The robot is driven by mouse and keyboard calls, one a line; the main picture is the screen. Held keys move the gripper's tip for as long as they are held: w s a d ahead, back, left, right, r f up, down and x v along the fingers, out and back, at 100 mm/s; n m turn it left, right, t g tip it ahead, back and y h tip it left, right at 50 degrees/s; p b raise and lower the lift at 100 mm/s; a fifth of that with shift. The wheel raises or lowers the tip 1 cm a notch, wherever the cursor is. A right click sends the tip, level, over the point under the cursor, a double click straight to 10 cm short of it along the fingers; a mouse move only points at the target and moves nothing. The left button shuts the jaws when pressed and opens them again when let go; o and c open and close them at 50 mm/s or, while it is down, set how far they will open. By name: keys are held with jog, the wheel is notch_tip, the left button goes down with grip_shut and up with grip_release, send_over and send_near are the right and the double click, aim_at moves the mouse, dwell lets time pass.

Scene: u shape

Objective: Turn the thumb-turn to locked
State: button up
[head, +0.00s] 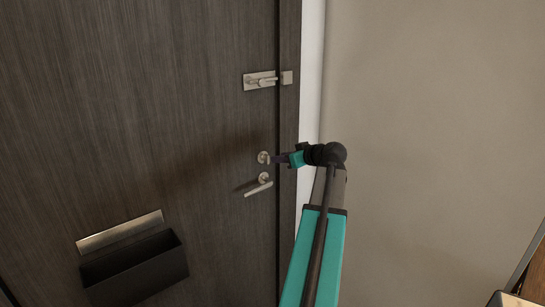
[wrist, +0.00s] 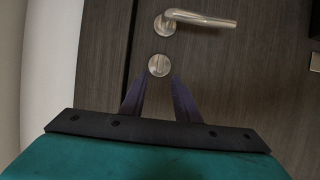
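The thumb-turn (head: 263,157) is a small metal knob on a round plate. It sits on the dark wood door above the lever handle (head: 259,188). In the wrist view, where the scene appears upside down, the thumb-turn (wrist: 159,65) faces the camera and its grip looks roughly upright. The lever handle (wrist: 200,18) shows above it there. My gripper (wrist: 158,79) has two dark purple fingers, spread apart, with tips at either side of the plate's near edge. In the head view my gripper (head: 276,158) is close to the thumb-turn from the right. I cannot tell whether it touches.
A metal slide latch (head: 262,80) is higher on the door. A metal mail slot plate (head: 119,231) and a black box (head: 134,268) are at the lower left. The door frame and a bare beige wall (head: 430,120) stand to the right.

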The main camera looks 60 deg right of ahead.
aim_at(266, 159)
jog(key=shift+p+x, duration=0.95)
jog(key=shift+x, duration=3)
jog(key=shift+c, duration=0.2)
grip_shut()
